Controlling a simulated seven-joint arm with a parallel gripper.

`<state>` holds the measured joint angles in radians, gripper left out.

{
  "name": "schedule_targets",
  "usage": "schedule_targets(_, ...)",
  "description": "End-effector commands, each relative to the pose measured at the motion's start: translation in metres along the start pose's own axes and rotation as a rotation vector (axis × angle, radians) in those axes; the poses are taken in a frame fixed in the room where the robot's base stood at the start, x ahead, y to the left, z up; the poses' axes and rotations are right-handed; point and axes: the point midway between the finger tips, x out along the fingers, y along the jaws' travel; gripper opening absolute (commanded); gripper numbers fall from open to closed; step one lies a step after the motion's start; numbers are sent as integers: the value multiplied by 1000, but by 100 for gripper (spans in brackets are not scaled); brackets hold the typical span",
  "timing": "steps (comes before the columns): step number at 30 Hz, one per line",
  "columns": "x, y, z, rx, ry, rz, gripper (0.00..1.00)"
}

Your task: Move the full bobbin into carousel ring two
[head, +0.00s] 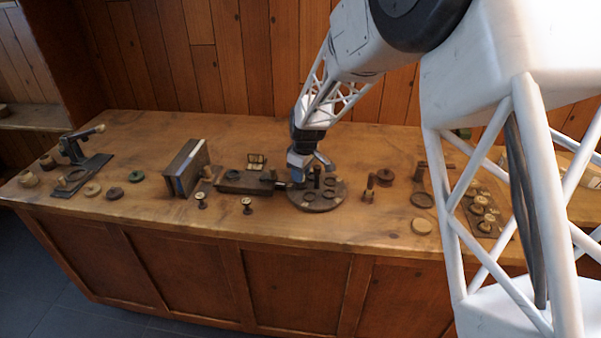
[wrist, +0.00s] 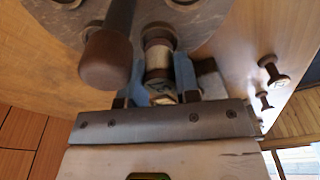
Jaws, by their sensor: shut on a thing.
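The carousel (head: 309,207) is a dark round plate on the bench with several rings on top and an upright post with a brown knob (wrist: 105,60). My gripper (head: 309,166) points down over the carousel's back left part. In the wrist view its blue fingers (wrist: 160,78) are shut on a bobbin (wrist: 158,56) wound with pale thread, with brown ends. The bobbin's far end lies over or at a ring of the carousel plate (wrist: 65,12); I cannot tell whether it touches. The ring numbers are not readable. In the head view the bobbin is mostly hidden by my gripper.
A dark block (head: 243,183) stands close left of the carousel, and an upright grey-brown box (head: 186,168) beyond it. Two small spools (head: 247,204) stand near the front. Brown pegs (head: 385,177) are to the right. The bench front before the carousel is clear.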

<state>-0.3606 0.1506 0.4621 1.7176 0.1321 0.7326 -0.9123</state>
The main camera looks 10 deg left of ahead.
Motion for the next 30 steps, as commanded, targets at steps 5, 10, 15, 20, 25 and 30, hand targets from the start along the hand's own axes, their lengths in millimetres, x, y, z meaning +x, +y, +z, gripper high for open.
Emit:
schedule_targets(5,0,0,0,0,0,0,5)
schedule_targets(10,0,0,0,0,0,0,5)
schedule_targets(15,1,0,0,0,0,0,5)
schedule_targets(20,3,0,0,0,0,0,5)
schedule_targets(25,5,0,0,0,0,0,5)
schedule_targets(30,6,0,1,0,0,0,5)
